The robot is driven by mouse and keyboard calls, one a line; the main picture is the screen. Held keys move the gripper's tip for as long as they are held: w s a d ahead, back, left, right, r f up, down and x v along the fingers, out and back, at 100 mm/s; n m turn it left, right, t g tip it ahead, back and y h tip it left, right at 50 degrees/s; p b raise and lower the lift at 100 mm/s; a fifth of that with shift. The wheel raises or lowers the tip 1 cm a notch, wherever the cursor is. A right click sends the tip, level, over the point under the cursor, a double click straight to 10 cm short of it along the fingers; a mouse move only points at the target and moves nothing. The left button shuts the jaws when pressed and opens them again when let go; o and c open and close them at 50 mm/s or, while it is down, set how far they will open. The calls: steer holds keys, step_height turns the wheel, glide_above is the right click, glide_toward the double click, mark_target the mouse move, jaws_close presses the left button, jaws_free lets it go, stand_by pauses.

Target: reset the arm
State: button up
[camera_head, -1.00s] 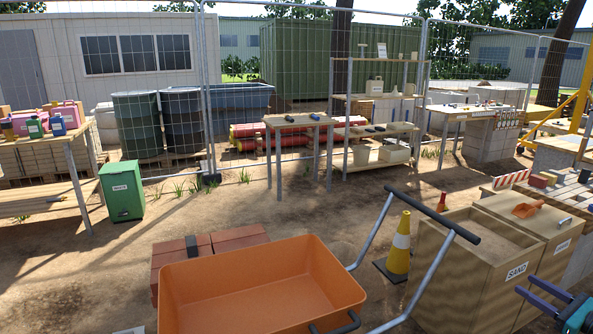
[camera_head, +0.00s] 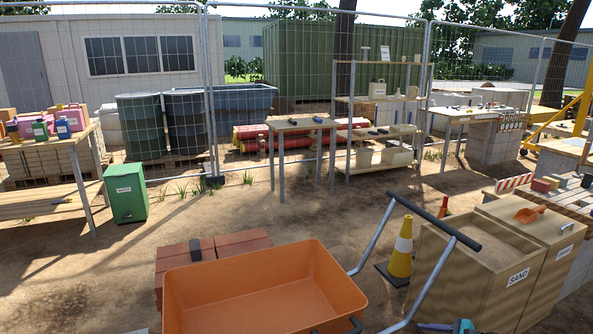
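My gripper (camera_head: 436,327) shows only as a small purple and teal part at the bottom edge, right of centre. It is in front of the sand box and near the grey handle of the orange wheelbarrow. Most of it and of my arm is cut off by the frame, so the gap between its fingers is hidden. I see no object in the visible part.
The orange wheelbarrow (camera_head: 262,292) stands close in front, with red bricks (camera_head: 212,262) behind it. A yellow and white cone (camera_head: 401,250) and a wooden sand box (camera_head: 470,262) stand to the right. Open dirt ground lies beyond, before the workbench (camera_head: 300,124) and shelf.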

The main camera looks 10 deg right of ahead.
steer(key=s+a+f+n+g+p, duration=0.1)
steer(key=s+a+f+n+g, duration=0.3)
steer(key=a, duration=0.5)
steer(key=s+a+f+n+g+p, duration=0.1)
steer(key=s+a+f+n+g, duration=0.15)
steer(key=a+f, duration=0.45)
steer(key=s+a+f+n+g+p, duration=0.15)
steer(key=s+a+f+n, duration=0.3)
steer(key=a, duration=0.55)
steer(key=s+a+f+n+g+h+p, duration=0.1)
steer(key=s+a+n+g+h, duration=0.1)
steer(key=s+n, duration=0.2)
steer(key=s+a+f+n+g+h, duration=0.2)
steer(key=s+a+n+h, duration=0.1)
steer(key=s, duration=0.7)
steer(key=s+a+f+n+g+h+p, duration=0.1)
steer(key=s+a+n+g+h, duration=0.1)
steer(key=s+n, duration=0.3)
steer(key=shift+s+a+f+g+h+p, duration=0.3)
steer(key=shift+s+a+g+h+p, duration=0.25)
steer(key=shift+s, duration=0.7)
steer(key=shift+a, duration=0.1)
